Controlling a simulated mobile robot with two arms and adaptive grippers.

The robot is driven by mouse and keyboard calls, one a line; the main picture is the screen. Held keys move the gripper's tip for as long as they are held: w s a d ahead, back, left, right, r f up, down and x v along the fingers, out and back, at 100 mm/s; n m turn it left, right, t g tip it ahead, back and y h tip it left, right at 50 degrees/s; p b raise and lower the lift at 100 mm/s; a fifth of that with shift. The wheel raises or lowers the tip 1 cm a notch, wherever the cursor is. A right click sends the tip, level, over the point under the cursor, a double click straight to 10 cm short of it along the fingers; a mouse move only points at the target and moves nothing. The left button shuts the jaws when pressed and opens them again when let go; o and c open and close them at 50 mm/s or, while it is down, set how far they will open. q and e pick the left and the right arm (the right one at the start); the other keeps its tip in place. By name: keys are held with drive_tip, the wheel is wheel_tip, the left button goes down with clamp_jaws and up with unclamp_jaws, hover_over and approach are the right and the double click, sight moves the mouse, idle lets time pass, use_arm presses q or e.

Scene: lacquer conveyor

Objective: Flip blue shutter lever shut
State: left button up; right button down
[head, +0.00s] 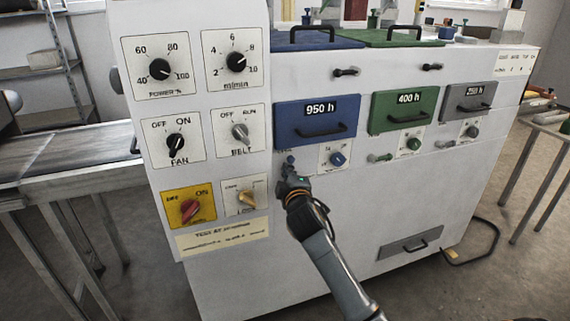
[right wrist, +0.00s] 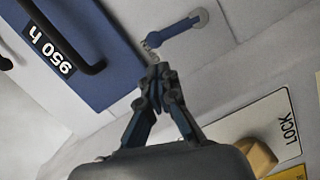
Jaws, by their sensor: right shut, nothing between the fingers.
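The blue shutter lever (right wrist: 175,31) shows in the right wrist view as a short blue bar on the pale panel beside the blue 950 h door (right wrist: 75,40). One end sits on a light round mount; the other end is near my fingertips. In the head view the lever (head: 290,160) is small and partly covered by my gripper, below the blue door (head: 317,118). My right gripper (right wrist: 157,78) is shut and empty, its tips close to the lever's near end; I cannot tell whether they touch. It also shows in the head view (head: 289,180). My left gripper is not in view.
Right of the lever is a blue dial (head: 337,158). Left of my gripper is the yellow LOCK knob (head: 247,199), also in the right wrist view (right wrist: 257,155). The lower front panel is mostly bare, with a grey drawer (head: 410,245).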

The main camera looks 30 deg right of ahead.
drive_tip(key=shift+x, duration=2.05)
drive_tip(key=shift+r, duration=0.1)
drive_tip(key=shift+d+m+p, duration=0.2)
drive_tip(key=shift+m+p, duration=0.2)
drive_tip(key=shift+p, duration=0.05)
